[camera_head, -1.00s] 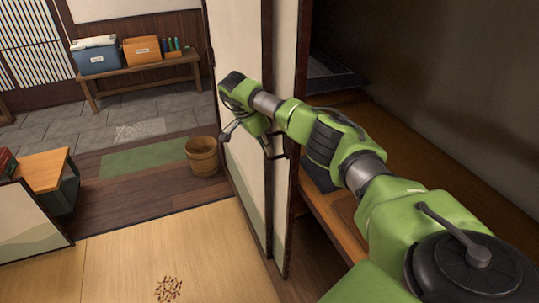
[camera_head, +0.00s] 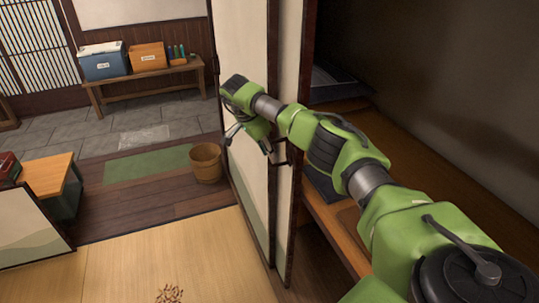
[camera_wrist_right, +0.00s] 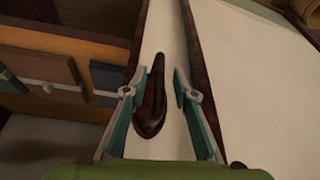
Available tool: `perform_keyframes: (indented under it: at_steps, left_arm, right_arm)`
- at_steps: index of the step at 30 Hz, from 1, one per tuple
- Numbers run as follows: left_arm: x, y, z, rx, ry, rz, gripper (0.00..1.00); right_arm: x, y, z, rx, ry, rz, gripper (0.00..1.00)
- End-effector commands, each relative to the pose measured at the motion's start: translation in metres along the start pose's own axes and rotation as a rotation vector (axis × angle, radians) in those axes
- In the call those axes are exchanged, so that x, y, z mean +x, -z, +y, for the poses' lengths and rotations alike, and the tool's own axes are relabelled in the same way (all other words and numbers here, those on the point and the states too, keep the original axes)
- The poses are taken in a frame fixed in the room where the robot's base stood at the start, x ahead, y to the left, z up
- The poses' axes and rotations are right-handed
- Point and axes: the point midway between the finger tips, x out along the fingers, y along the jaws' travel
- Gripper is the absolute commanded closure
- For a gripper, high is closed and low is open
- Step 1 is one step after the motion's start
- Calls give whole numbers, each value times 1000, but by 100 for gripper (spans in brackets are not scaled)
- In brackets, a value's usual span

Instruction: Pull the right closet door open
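Two pale sliding door panels with dark frames overlap in the head view. The one at the closet opening (camera_head: 291,85) shows as a narrow strip; the other panel (camera_head: 240,45) stands to its left. In the right wrist view a dark, elongated handle (camera_wrist_right: 153,100) sits on the narrow pale panel (camera_wrist_right: 165,30). My right gripper (camera_head: 257,143) is at the doors. Its fingers (camera_wrist_right: 155,95) are apart, one on each side of the handle, with gaps visible. Whether they touch the door, I cannot tell. My left gripper is not in view.
The closet interior with a wooden shelf (camera_head: 345,235) is open on the right. A wooden bucket (camera_head: 206,163) stands on the dark floor left of the doors. A bench (camera_head: 150,82) with boxes is at the back. Tatami (camera_head: 150,260) lies clear in front, except for a small brown pile (camera_head: 170,294).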

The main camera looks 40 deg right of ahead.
Motion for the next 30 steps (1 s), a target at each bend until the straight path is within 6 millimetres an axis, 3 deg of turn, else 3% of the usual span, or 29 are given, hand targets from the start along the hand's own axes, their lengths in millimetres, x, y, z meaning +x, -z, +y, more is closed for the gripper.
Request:
perform_keyframes:
  at_steps: [9, 15, 30]
  left_arm:
    - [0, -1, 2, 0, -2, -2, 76]
    - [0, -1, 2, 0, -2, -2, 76]
    - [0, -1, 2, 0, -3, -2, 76]
  right_arm:
    - [-69, 0, -2, 0, 4, 0, 74]
    - [-97, -1, -1, -1, 0, 0, 74]
    - [-106, -1, 0, -1, -1, 0, 74]
